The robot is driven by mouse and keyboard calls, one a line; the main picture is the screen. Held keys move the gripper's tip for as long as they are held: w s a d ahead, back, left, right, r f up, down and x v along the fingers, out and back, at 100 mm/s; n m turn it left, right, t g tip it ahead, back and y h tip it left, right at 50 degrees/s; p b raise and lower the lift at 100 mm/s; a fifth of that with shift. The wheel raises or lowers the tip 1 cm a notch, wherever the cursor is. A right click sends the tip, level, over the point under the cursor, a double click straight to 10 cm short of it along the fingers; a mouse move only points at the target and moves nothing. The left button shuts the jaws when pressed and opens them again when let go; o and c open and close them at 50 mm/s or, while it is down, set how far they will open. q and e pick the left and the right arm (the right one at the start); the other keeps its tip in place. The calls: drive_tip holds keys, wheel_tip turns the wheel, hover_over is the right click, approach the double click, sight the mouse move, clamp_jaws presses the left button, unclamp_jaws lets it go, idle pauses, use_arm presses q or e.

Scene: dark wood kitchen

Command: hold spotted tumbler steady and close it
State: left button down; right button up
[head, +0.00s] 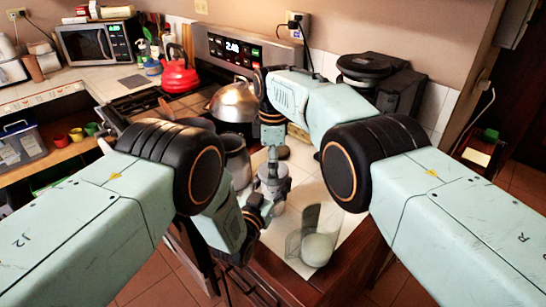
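A small grey cylindrical object, which looks like the tumbler (272,187), stands upright on the pale counter board in the middle; its spots are too small to make out. My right gripper (272,168) points straight down at its top, and I cannot tell gripper from lid there. My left gripper (264,204) is low beside the tumbler on its near left side. Whether its fingers touch the tumbler is unclear. The fingers of both grippers are too small and partly hidden to show open or shut.
A translucent grey vessel with a rounded pale shape (318,248) stands near the counter's front edge. A grey pot (236,160) and a metal domed kettle (235,103) are behind left. A red kettle (180,77) and a black appliance (380,82) are farther back.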

drive_tip(key=c, duration=1.2)
drive_tip(key=m, duration=0.5)
drive_tip(key=shift+f+m, duration=0.1)
drive_tip(key=shift+m, duration=0.3)
drive_tip(key=m, duration=0.4)
drive_tip(key=shift+m, duration=0.4)
drive_tip(key=m, duration=0.4)
drive_tip(key=shift+s+m, duration=0.1)
drive_tip(key=shift+m, duration=0.3)
drive_tip(key=m, duration=0.6)
drive_tip(key=o, duration=1.3)
drive_tip(key=shift+c, duration=0.2)
